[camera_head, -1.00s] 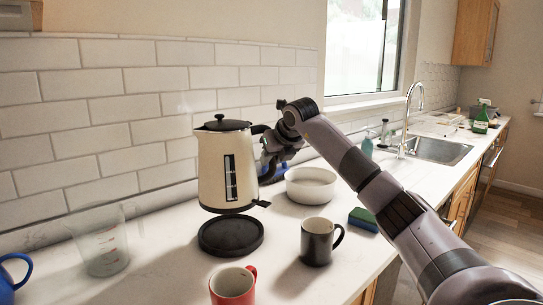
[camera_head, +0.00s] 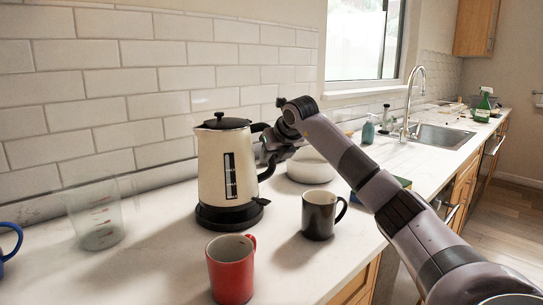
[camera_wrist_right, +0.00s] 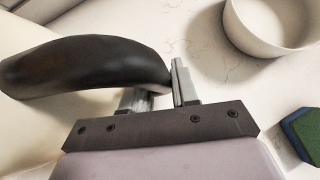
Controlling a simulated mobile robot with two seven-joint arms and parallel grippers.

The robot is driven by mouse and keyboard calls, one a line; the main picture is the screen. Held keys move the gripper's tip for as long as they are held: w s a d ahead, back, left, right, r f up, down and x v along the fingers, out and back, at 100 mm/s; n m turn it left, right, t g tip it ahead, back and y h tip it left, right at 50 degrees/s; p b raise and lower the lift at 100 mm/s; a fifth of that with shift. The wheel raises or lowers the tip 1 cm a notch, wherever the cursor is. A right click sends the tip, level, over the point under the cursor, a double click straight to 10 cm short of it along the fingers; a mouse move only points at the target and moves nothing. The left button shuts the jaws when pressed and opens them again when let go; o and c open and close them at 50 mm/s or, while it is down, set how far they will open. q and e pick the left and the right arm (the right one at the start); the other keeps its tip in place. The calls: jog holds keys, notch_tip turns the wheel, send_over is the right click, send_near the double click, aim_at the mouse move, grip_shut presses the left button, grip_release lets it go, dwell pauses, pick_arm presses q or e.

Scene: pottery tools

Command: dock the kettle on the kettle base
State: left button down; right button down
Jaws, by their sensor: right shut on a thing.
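The cream kettle (camera_head: 226,166) with a black lid and black handle stands upright in the head view. Its bottom is at the round black kettle base (camera_head: 232,226), lined up over it with no clear gap showing. I cannot tell if it is fully seated. My right gripper (camera_head: 268,148) comes from the right and is shut on the kettle handle. In the wrist view, the handle (camera_wrist_right: 85,66) is at the fingers of my right gripper (camera_wrist_right: 160,92). My left gripper is not in view.
A red mug (camera_head: 230,272) and a black mug (camera_head: 318,218) stand in front. A clear measuring jug (camera_head: 98,222) is at left, with a blue mug (camera_head: 8,245) at the edge. A white bowl (camera_head: 308,168) stands behind my right arm; it also shows in the wrist view (camera_wrist_right: 262,35).

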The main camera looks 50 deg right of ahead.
aim_at(273, 166)
jog(key=shift+f+b, duration=0.7)
jog(key=shift+f, duration=0.05)
jog(key=shift+p, duration=0.55)
dwell(0.8)
jog(key=shift+f+b, duration=0.45)
jog(key=shift+f, duration=0.15)
dwell(0.5)
jog(key=c, duration=1.1)
grip_release()
jog(key=shift+c, duration=0.2)
jog(key=shift+s+a+f, duration=0.1)
jog(key=shift+f, duration=0.3)
jog(key=shift+v, duration=2.45)
jog(key=p+v, duration=0.1)
jog(key=v, duration=0.5)
jog(key=shift+r, duration=0.2)
